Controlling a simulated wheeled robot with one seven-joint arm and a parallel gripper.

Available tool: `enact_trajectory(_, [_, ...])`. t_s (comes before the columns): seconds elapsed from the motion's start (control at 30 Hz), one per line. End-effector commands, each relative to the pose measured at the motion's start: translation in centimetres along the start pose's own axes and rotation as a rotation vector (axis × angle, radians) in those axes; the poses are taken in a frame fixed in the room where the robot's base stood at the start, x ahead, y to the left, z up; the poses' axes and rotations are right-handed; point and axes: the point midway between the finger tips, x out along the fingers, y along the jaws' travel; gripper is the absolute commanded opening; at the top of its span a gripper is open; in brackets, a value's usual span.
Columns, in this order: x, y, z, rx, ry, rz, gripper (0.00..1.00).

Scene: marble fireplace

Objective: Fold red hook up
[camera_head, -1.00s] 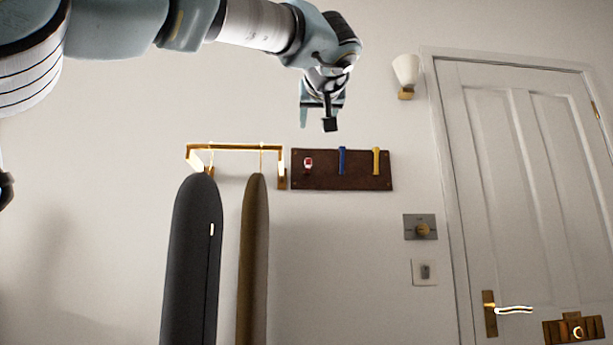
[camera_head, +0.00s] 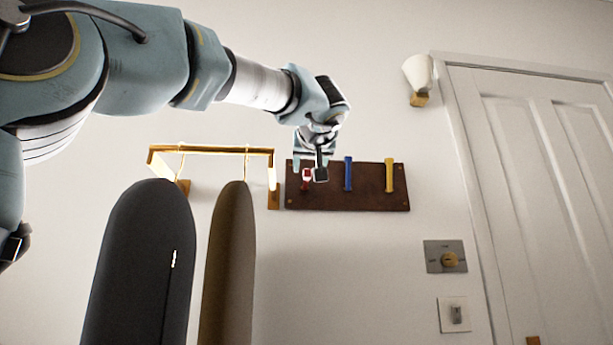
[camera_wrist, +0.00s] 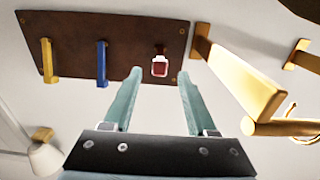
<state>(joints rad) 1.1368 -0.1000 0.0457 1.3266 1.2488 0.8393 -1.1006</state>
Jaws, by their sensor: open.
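The red hook (camera_head: 306,181) is at the left end of a dark brown wall board (camera_head: 375,200). It looks shorter than the other hooks, with a pale-edged end facing outward. In the wrist view the red hook (camera_wrist: 160,67) lies between the tips of my gripper's two teal fingers (camera_wrist: 159,76), with a gap on both sides. My gripper (camera_head: 310,160) is open and empty, in front of the board's upper left part. Its exact distance from the hook is hard to tell.
A blue hook (camera_head: 348,174) and a yellow hook (camera_head: 389,175) stand upright on the same board. A brass rail (camera_head: 215,150) with two hanging covered garments (camera_head: 140,265) is close on the left. A wall lamp (camera_head: 417,75) and white door (camera_head: 540,150) are right.

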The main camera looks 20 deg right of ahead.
Motion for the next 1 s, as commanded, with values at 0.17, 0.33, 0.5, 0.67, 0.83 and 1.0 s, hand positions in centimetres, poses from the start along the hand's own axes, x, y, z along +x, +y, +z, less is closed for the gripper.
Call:
enact_trajectory(0.17, [3.5,0.0,-0.3,0.002,-0.002,-0.002,0.57])
enact_trajectory(0.33, [5.9,0.0,-0.2,0.001,-0.001,-0.002,0.57])
enact_trajectory(0.5, [7.0,0.0,-0.1,0.000,-0.001,0.000,0.57])
enact_trajectory(0.67, [7.2,0.0,0.0,-0.001,0.000,0.000,0.57])
enact_trajectory(0.83, [7.2,0.0,0.0,-0.001,0.000,0.000,0.54])
enact_trajectory(1.0, [7.2,0.0,0.0,0.000,0.000,0.000,0.35])
